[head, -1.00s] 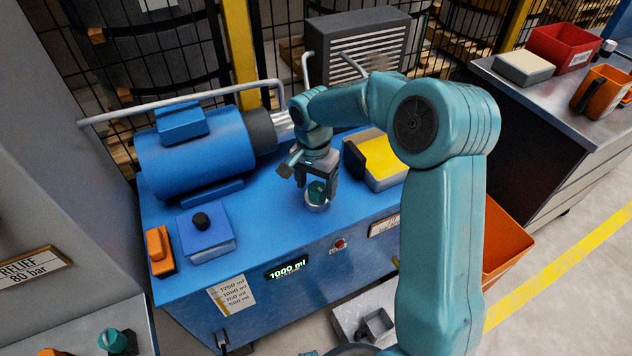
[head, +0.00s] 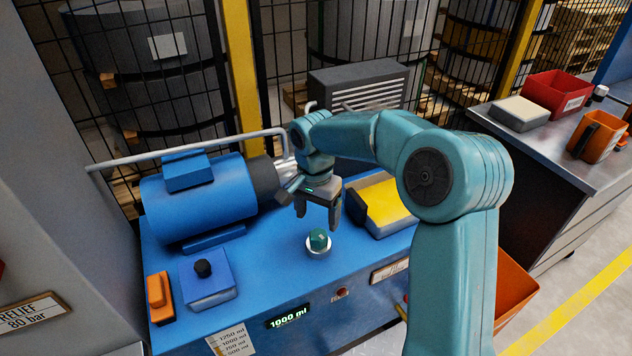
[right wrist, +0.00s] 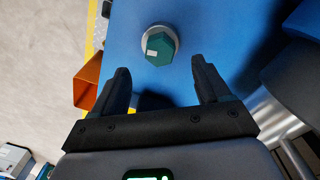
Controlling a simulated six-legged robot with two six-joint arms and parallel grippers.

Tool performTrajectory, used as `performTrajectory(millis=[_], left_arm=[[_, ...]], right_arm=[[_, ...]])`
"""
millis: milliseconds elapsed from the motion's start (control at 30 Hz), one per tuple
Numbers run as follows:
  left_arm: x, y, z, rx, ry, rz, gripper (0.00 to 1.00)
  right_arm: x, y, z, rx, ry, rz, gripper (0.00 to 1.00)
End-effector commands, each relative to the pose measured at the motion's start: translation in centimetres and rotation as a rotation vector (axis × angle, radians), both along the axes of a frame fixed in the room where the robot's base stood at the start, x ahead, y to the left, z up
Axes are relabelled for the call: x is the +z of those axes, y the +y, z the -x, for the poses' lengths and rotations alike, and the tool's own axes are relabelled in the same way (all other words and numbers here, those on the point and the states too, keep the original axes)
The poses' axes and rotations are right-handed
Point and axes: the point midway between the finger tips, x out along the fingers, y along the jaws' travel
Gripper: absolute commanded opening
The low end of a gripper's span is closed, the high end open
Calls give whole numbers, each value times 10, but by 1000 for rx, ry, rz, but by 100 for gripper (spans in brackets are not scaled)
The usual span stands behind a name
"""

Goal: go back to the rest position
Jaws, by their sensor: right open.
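My right gripper (head: 318,212) is open and empty, held above the blue bench top (head: 270,262). A green knob (head: 318,240) with a pale ring around its base sits on the bench just below and in front of the fingertips. The right wrist view shows the same knob (right wrist: 160,48) beyond the two spread fingers (right wrist: 161,82), apart from both, with a white mark on its face. My left gripper is not in view.
A blue motor (head: 200,195) and silver pipe stand left and behind. A tray with a yellow top (head: 388,203) is close on the right. A blue box with a black knob (head: 207,277) and an orange block (head: 159,297) lie front left. The display (head: 288,316) reads 1000 ml.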

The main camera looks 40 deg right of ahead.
Motion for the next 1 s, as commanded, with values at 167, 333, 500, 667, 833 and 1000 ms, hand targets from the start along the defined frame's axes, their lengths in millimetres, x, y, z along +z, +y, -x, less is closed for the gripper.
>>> performTrajectory(millis=[167, 333, 500, 667, 833, 1000], left_arm=[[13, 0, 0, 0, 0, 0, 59], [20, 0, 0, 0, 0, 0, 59], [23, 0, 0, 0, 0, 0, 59], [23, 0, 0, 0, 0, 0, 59], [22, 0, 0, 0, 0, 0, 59], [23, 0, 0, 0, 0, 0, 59]], right_arm=[[52, 0, -3, 0, -5, 2, 76], [86, 1, -3, 0, -2, 0, 76], [102, 1, -4, 1, -1, 0, 76], [105, 1, -4, 1, 1, -1, 76], [105, 1, -4, 1, 1, 0, 76], [105, 1, -2, 0, 0, 0, 76]])
